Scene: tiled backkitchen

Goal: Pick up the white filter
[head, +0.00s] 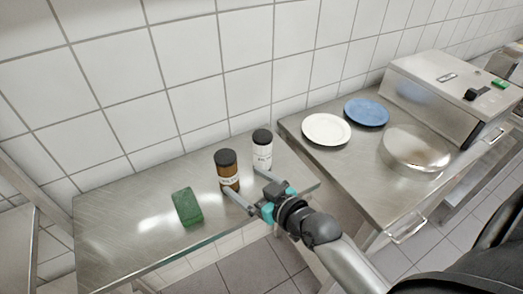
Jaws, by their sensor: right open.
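No part is clearly labelled as a filter. One fingertip overlaps the lower part of a brown jar with a black lid (227,168); the other overlaps the lower part of the white cylinder. I cannot tell whether either finger touches. Nothing is held between the fingers. My left gripper is not in view.
A green sponge (187,207) lies on the left steel table (120,215), whose left part is bare. On the right steel counter (345,165) are a white plate (326,129), a blue plate (366,111), a round metal pan (414,150) and a steel appliance (440,95). A gap separates the tables.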

